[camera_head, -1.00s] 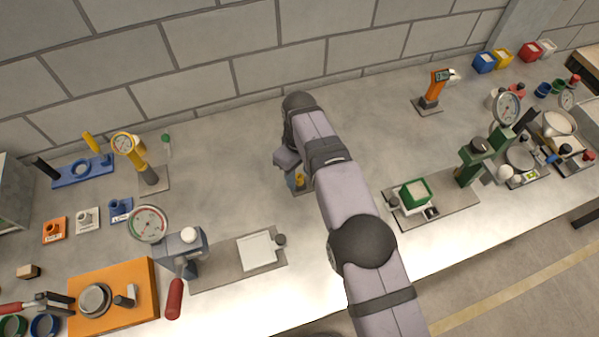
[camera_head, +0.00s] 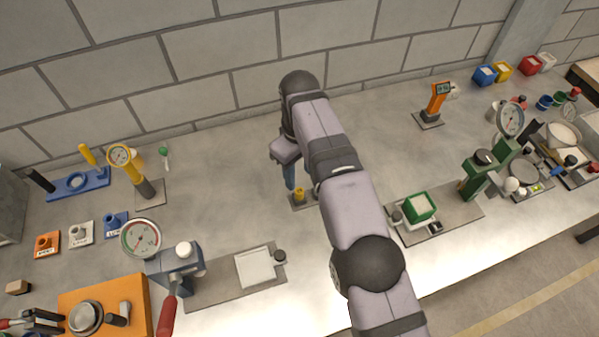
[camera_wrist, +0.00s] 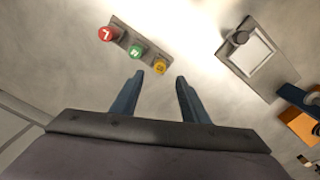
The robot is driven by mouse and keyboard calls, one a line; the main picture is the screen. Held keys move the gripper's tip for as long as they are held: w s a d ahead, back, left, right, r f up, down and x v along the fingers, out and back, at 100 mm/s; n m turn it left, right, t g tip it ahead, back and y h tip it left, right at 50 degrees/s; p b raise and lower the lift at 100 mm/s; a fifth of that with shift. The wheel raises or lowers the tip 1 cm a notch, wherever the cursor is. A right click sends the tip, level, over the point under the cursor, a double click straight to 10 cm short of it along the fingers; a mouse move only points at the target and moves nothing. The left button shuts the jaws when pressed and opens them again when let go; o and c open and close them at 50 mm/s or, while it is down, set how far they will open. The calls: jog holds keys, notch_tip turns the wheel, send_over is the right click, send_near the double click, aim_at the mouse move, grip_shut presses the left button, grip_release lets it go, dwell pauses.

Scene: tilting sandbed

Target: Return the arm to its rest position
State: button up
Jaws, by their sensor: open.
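My arm rises from the bottom edge of the head view and bends at the top. My gripper (camera_head: 289,176) hangs from its far end, pointing down, with one blue finger clearly showing and the rest hidden behind the arm. In the wrist view the two blue fingers of my gripper (camera_wrist: 158,82) stand apart with nothing between them. A grey strip (camera_wrist: 120,32) with a red button (camera_wrist: 107,34), a green button (camera_wrist: 136,52) and a yellow button (camera_wrist: 160,67) lies beyond the fingertips. The yellow button also shows beside my gripper in the head view (camera_head: 299,194).
A grey plate with a white pad (camera_head: 255,267) and a dial gauge (camera_head: 141,238) stand left of my arm. A green box (camera_head: 419,208) and a green press (camera_head: 482,170) stand right. An orange gauge (camera_head: 437,100) stands toward the wall.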

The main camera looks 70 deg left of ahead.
dwell(0.4)
jog(key=w+d+r+m, duration=0.2)
jog(key=w+d+m, duration=0.15)
jog(key=w, duration=0.65)
jog(key=w+d+r+m, duration=0.1)
jog(key=w+d+m, duration=0.1)
jog(key=w+d, duration=0.5)
jog(key=w+d+r+m, duration=0.2)
jog(key=w+d+m, duration=0.4)
jog(key=w+d, duration=0.9)
jog(key=s+d+m, duration=0.2)
jog(key=d+m, duration=0.4)
jog(key=d, duration=1.4)
jog(key=s+d+f+m, duration=0.4)
jog(key=s+d+m, duration=0.2)
jog(key=s+d, duration=0.5)
jog(key=d, duration=0.3)
jog(key=shift+f, duration=0.15)
